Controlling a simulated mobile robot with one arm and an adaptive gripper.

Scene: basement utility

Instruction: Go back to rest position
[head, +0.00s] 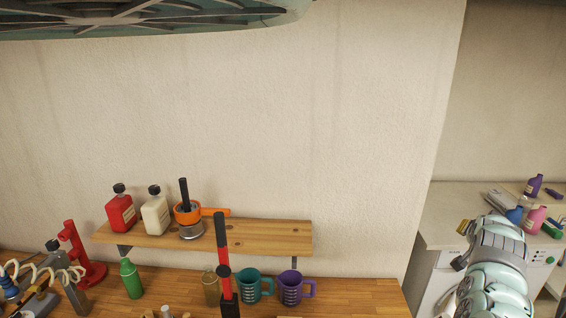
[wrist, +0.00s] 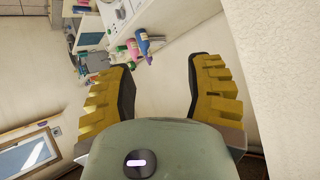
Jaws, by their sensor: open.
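My gripper (wrist: 160,95) shows in the wrist view with its two yellow, dark-padded fingers spread wide apart. Nothing is between them. Beyond the fingers, the wrist view shows a tilted scene with a white counter and several coloured bottles. In the head view, part of my arm shows at the lower right, in front of the white counter. The gripper's fingers cannot be made out in the head view.
Below, a wooden workbench (head: 350,296) holds a teal mug (head: 249,286), a purple mug (head: 291,288) and a green bottle (head: 131,279). A white counter (head: 440,216) stands right.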

